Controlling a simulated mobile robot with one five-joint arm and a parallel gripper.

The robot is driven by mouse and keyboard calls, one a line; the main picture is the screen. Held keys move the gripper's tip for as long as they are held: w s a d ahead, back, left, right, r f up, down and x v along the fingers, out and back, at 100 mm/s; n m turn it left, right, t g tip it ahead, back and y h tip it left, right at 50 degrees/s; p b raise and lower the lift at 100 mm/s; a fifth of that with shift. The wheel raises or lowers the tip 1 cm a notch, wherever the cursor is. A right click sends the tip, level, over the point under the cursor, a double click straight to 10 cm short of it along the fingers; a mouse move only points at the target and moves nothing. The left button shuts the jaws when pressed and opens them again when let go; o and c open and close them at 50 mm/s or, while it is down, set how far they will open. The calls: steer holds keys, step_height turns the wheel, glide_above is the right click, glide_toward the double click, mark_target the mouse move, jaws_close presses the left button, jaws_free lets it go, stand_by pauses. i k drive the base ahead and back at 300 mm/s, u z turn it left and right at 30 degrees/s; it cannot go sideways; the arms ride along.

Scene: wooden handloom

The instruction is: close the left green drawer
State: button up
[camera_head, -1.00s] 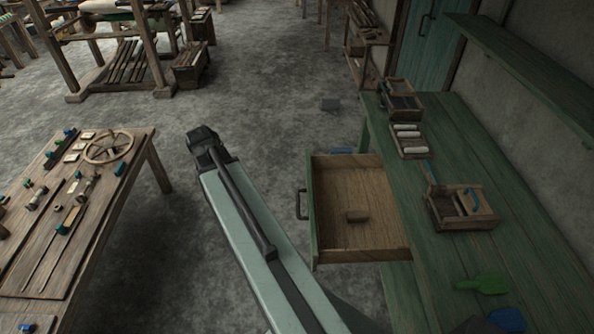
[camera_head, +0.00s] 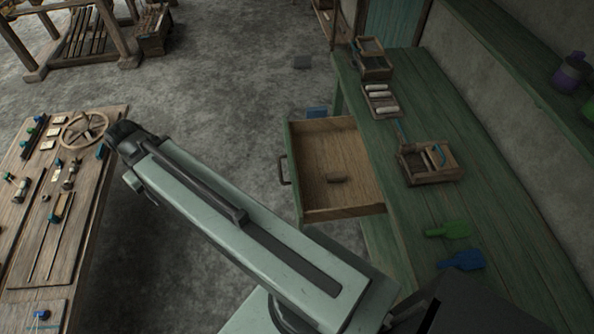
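The green drawer (camera_head: 334,212) is pulled well out of the green workbench (camera_head: 440,90) on its left side. Its dark handle (camera_head: 284,170) is on the front panel, facing left. My arm stretches from the lower right to the upper left, in front of the drawer's near side. The arm's far end is dark, near the wooden table's wheel and left of the drawer handle, well apart from it. My gripper's fingers cannot be made out there.
A wooden table (camera_head: 62,240) with a wheel (camera_head: 82,131) and small tools stands at left. Wooden trays (camera_head: 428,165), a green scoop-like item (camera_head: 450,229) and a blue one (camera_head: 463,260) lie on the workbench. Grey floor (camera_head: 220,80) is open beyond my arm.

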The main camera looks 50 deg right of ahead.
mark_target(314, 147)
steer(key=z, duration=2.7)
steer(key=k, duration=1.6)
steer(key=u, duration=0.8)
steer(key=i, duration=1)
steer(key=z, duration=0.1)
